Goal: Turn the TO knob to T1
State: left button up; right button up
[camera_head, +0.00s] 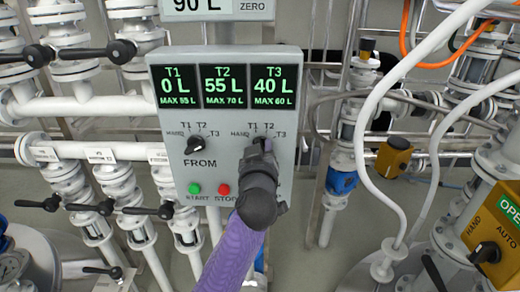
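A grey control panel (218,122) stands in the middle of the view. Its FROM knob (198,145) is black, with HAND, T1, T2 and T3 marked around it. The right dial has the same marks, and its knob and name are mostly hidden behind my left gripper (261,150). The gripper is at that knob, on the front of the panel. My purple arm reaches up to it from below. I cannot tell whether the fingers are shut on the knob or where its pointer stands. My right gripper is not in view.
Green displays (223,86) read T1 0 L, T2 55 L and T3 40 L. A green START button (194,188) and a red STOP button (224,189) sit below the FROM knob. White pipes with black valve handles are at left. A yellow HAND/AUTO box (490,232) is at right.

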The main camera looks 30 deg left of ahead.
pick_arm(q)
jog(key=shift+o, duration=0.5)
